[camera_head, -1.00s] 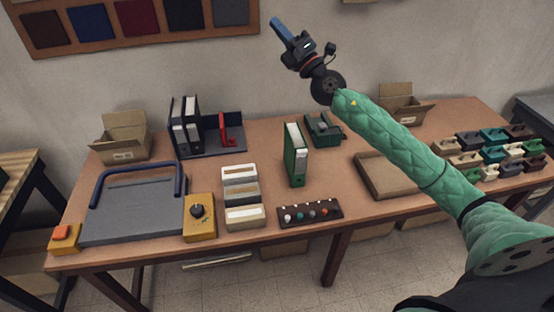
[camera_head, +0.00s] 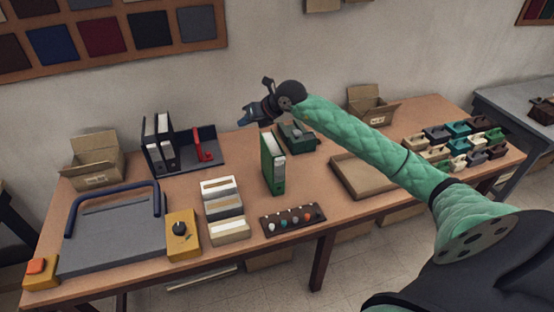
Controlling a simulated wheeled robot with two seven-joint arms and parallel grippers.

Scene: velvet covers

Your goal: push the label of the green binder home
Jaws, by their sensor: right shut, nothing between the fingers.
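The green binder (camera_head: 266,168) stands upright near the middle of the wooden table. A pale label shows on its narrow front face; how far it sits in cannot be made out at this size. The green-sleeved right arm reaches in from the right. My left gripper is not in view.
Black binders (camera_head: 158,143) stand by a red bookend (camera_head: 203,148) at the back left. Pale card trays (camera_head: 229,231) and a dark peg strip (camera_head: 293,219) lie in front. A shallow wooden tray (camera_head: 358,177) is on the right. A green device (camera_head: 298,137) stands behind the binder.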

